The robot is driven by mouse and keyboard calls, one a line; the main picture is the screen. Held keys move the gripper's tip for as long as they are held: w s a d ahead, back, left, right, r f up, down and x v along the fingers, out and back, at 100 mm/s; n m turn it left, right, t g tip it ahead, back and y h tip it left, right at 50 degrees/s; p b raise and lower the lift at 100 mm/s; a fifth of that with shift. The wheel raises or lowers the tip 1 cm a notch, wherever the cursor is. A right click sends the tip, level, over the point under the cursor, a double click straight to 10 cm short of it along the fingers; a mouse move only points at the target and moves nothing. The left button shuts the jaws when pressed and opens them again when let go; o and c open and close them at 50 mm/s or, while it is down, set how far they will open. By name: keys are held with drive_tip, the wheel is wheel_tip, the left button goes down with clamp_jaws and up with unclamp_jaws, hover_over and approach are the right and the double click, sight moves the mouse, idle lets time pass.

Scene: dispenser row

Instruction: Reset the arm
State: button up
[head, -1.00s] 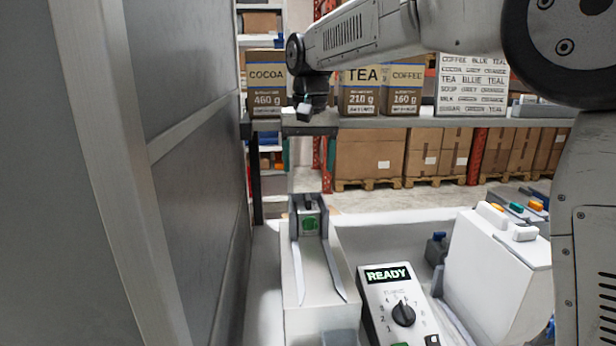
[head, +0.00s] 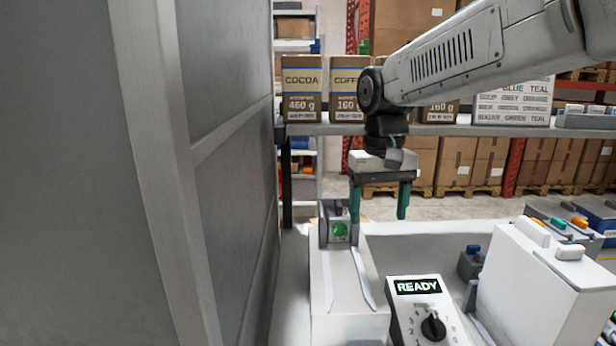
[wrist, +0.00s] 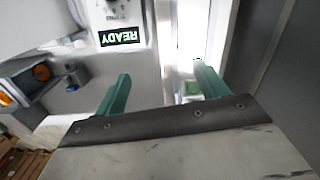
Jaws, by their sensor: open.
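My gripper (head: 379,222) hangs from my arm in the head view, its two teal fingers pointing down and spread wide. Nothing is between them. In the wrist view the gripper (wrist: 160,78) also shows both fingers apart and empty. It hangs above and behind the white counter with the chute (head: 345,285), right of the chute's green-marked end (head: 340,231). I cannot tell its exact height. The control box (head: 428,310) with a dial and a lit READY display stands at the front; it also shows upside down in the wrist view (wrist: 120,36).
A grey panel (head: 230,180) closes off the left side. A shelf (head: 330,129) at the back bears a cocoa box (head: 302,88), a coffee box (head: 346,75), another box partly behind my arm, and a label board (head: 515,108). A white housing (head: 545,270) stands at right.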

drive_tip(key=s+d+f, duration=0.2)
drive_tip(key=s+d, duration=0.2)
drive_tip(key=s, duration=0.4)
drive_tip(key=s+d+f+m+t, duration=0.1)
drive_tip(key=s+d, duration=0.3)
drive_tip(key=s, duration=0.5)
drive_tip(key=s+d+f, duration=0.3)
drive_tip(key=s+d, duration=0.2)
drive_tip(key=s, duration=0.4)
drive_tip(key=shift+s+m+t, duration=0.25)
drive_tip(key=shift+m+t, duration=0.05)
drive_tip(key=shift+t, duration=0.1)
